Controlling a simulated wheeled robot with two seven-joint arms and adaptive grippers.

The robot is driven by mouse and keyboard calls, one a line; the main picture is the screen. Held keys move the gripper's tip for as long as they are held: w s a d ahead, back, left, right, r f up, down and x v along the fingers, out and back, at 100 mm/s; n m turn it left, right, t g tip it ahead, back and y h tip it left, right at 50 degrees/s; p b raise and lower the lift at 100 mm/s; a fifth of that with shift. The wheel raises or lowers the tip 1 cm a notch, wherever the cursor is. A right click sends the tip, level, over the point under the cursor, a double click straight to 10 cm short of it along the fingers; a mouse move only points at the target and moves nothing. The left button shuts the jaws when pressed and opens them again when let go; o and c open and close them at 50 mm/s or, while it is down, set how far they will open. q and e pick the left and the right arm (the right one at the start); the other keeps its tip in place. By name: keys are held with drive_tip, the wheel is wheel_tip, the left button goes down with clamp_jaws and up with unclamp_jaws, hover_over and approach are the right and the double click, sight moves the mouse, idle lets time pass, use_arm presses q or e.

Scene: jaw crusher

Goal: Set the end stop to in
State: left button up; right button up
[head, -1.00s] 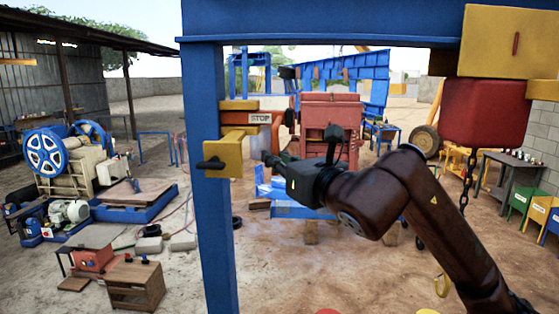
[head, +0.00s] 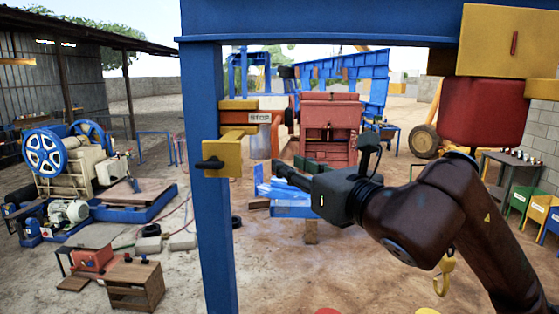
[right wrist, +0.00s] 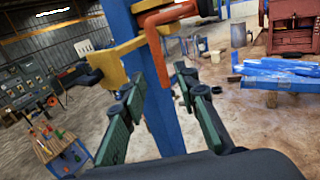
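The end stop is on the blue post (head: 213,240) of the frame. Its yellow bracket (head: 229,154) carries a black handle (head: 210,163) at the left, and an orange-red arm with a STOP label (head: 260,117) reaches right from it. In the right wrist view the yellow bracket (right wrist: 108,66) and the bent orange-red arm (right wrist: 168,14) show beyond the fingers. My right gripper (head: 294,170) is right of the bracket and apart from it. Its two green fingers stand open and empty in the wrist view (right wrist: 158,84). My left gripper is not in view.
A chain and a yellow hook (head: 446,275) hang near my right arm. A red machine (head: 328,135) stands behind. Open ground lies below the frame.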

drive_tip(key=shift+v, duration=2.4)
